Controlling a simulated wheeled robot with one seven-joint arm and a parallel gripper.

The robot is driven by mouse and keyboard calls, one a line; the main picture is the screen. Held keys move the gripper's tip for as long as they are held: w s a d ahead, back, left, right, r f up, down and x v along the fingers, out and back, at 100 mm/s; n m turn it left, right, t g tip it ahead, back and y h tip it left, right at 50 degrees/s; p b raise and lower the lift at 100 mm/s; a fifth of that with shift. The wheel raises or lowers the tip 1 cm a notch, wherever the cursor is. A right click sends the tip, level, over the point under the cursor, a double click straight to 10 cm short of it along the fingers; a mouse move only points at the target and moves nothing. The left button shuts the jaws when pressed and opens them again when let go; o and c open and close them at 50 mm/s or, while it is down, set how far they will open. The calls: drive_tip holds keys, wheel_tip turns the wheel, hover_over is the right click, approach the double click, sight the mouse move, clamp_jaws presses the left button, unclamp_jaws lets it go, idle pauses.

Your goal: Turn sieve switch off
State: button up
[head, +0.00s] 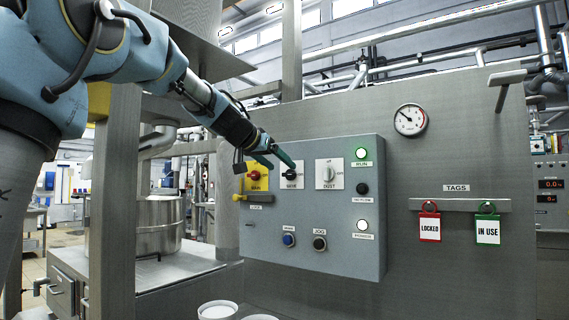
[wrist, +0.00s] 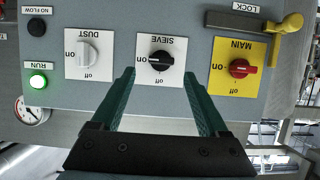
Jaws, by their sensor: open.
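The sieve switch is a black rotary knob on a white plate marked SIEVE. In the wrist view the knob (wrist: 160,61) lies crosswise, in line with the "on" mark at its left; "off" is at the plate's lower edge. In the head view the sieve plate (head: 291,183) is partly hidden by my gripper (head: 281,165). My gripper is open and empty. In the wrist view its green fingers (wrist: 157,75) reach to either side of the sieve plate's lower part, with the knob just past the tips. Contact with the panel cannot be told.
The grey panel (head: 345,245) also holds a red main switch (wrist: 240,68) on yellow, a white dust switch (wrist: 88,54) and a yellow lock handle (wrist: 287,25). The RUN light (head: 362,153) glows green. Tags (head: 430,227) hang at the right.

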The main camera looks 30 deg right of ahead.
sight(289, 175)
drive_tip(key=shift+p+x, duration=0.45)
drive_tip(key=shift+x, duration=1.2)
drive_tip(key=shift+a, duration=0.1)
clamp_jaws()
